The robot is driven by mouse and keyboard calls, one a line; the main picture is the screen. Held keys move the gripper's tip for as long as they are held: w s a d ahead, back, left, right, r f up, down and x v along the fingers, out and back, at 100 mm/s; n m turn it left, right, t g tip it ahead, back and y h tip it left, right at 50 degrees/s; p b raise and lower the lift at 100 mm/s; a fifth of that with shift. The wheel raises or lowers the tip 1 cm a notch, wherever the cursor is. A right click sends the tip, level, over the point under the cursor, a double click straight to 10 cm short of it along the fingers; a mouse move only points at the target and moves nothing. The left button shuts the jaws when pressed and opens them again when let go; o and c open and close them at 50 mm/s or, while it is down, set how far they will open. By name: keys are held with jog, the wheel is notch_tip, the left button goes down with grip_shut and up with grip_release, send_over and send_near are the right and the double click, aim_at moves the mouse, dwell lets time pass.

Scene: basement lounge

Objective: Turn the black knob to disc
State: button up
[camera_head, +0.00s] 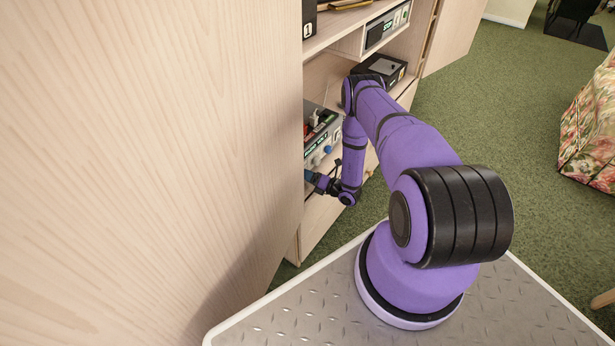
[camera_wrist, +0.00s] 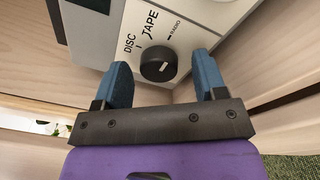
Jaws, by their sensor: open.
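The black knob (camera_wrist: 158,66) is a round dial on a pale panel (camera_wrist: 215,16) in the wrist view. The labels DISC, TAPE and RADIO curve around it, with DISC at its left, TAPE above and RADIO at its upper right. A short pale line shows on the knob's face, but which label it points at is hard to tell. My gripper (camera_wrist: 162,70) is open, with one blue finger on each side of the knob and a gap showing on both sides. In the head view my gripper (camera_head: 316,180) is at the shelf front, partly hidden by the cabinet side.
A black box (camera_head: 383,68) and another device with a lit display (camera_head: 385,25) stand farther along the wooden shelves. The large cabinet side (camera_head: 150,150) fills the left. Green carpet (camera_head: 520,130) is open at right.

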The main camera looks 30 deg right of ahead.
jog(key=shift+w+a, duration=0.15)
jog(key=shift+w, duration=0.05)
jog(key=c, duration=0.9)
jog(key=n, duration=0.8)
jog(key=shift+r+n+g+h, duration=0.1)
jog(key=shift+n+g+h, duration=0.2)
jog(key=shift+n+h, duration=0.1)
jog(key=n, duration=0.4)
jog(key=shift+h, duration=0.4)
jog(key=shift+n, duration=2)
jog(key=shift+h, duration=0.3)
